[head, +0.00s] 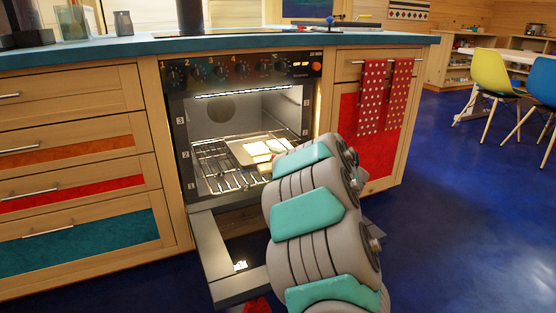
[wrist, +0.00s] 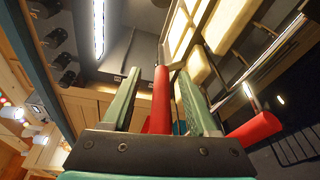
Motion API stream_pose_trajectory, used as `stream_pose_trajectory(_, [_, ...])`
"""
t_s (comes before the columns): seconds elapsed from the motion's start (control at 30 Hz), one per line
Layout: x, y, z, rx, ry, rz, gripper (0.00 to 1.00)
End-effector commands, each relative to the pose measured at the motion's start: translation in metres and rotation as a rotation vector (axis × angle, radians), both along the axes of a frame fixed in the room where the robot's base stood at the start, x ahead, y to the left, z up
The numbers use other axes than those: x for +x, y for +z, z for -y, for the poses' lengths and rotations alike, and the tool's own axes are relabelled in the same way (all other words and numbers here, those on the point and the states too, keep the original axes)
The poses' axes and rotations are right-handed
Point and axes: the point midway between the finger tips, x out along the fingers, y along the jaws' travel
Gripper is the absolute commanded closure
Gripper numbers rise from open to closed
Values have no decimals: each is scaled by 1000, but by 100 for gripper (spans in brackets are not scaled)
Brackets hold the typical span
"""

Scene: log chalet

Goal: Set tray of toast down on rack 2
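The metal tray (head: 240,149) with pale slices of toast (head: 256,148) is inside the open oven, just above or on a wire rack (head: 215,172); I cannot tell whether it touches. In the wrist view the toast (wrist: 225,25) shows at the upper right. Two red handles show there, one (wrist: 160,100) between my gripper's teal fingers and one (wrist: 255,128) to the right. My gripper (wrist: 159,72) is open around the first handle, with a gap visible on each side. In the head view my arm hides the gripper and the tray's near right part.
The oven door (head: 235,265) hangs open below the cavity, and my arm reaches over it. Numbers mark rack levels on the oven's side frame. Drawers (head: 75,150) stand left, and red dotted towels (head: 371,97) hang right.

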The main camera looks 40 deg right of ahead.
Motion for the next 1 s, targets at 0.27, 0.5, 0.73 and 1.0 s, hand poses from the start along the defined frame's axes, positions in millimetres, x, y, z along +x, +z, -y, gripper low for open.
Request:
stream_pose_trajectory(0.27, [-1, -1, 0, 0, 0, -3, 38])
stream_pose_trajectory(0.5, [-29, 4, 0, -1, -2, -2, 38])
stream_pose_trajectory(0.73, [-65, 6, 0, 0, -3, -4, 38])
stream_pose_trajectory(1.0, [-78, 8, -1, -1, 1, 1, 38])
